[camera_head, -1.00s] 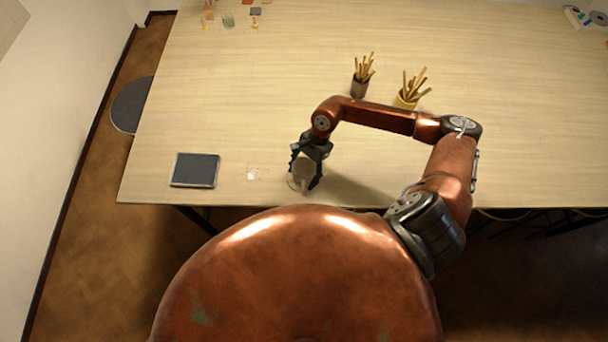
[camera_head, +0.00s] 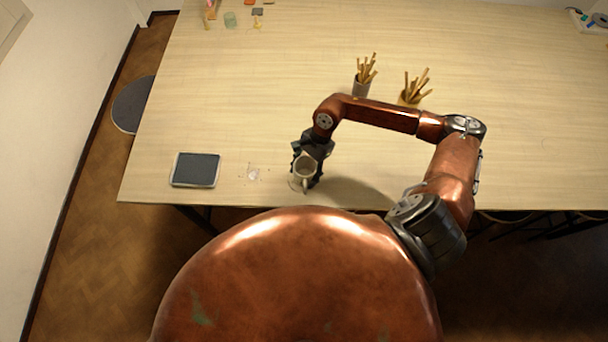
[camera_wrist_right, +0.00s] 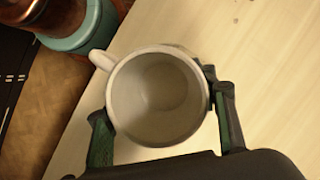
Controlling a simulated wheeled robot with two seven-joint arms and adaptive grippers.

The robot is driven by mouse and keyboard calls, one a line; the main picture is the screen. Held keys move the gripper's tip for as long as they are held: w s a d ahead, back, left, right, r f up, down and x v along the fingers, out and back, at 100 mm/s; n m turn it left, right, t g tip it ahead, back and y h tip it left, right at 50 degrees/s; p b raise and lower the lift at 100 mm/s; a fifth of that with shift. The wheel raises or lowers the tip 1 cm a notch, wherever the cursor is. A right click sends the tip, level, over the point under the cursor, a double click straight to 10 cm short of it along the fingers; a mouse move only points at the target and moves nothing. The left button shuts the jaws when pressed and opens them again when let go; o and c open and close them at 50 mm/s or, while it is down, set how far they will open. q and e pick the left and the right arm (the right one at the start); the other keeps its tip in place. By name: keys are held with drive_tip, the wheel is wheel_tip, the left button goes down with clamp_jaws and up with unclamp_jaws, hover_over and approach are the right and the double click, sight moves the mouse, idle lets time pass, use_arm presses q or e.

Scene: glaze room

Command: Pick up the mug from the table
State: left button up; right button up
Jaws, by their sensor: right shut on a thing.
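The mug (camera_head: 304,172) is pale and empty, and my right gripper (camera_head: 311,168) is shut on it near the table's front edge. In the right wrist view the mug (camera_wrist_right: 157,97) shows its open mouth and inside, with its handle at the upper left. The two fingers of my right gripper (camera_wrist_right: 163,128) press on opposite sides of the mug. I cannot tell for sure whether its base is clear of the table (camera_head: 240,110). My left gripper is not in view.
A dark tablet (camera_head: 196,169) lies on the table to the left of the mug. Small pale bits (camera_head: 254,173) lie between them. Most of the table is clear.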

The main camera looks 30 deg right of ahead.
drive_tip(key=s+d+r+b, duration=0.2)
drive_tip(key=s+d+r, duration=0.6)
drive_tip(key=d+r, duration=0.3)
drive_tip(key=shift+s+r+b, duration=0.25)
drive_tip(key=shift+r+b, duration=0.05)
drive_tip(key=shift+r, duration=0.15)
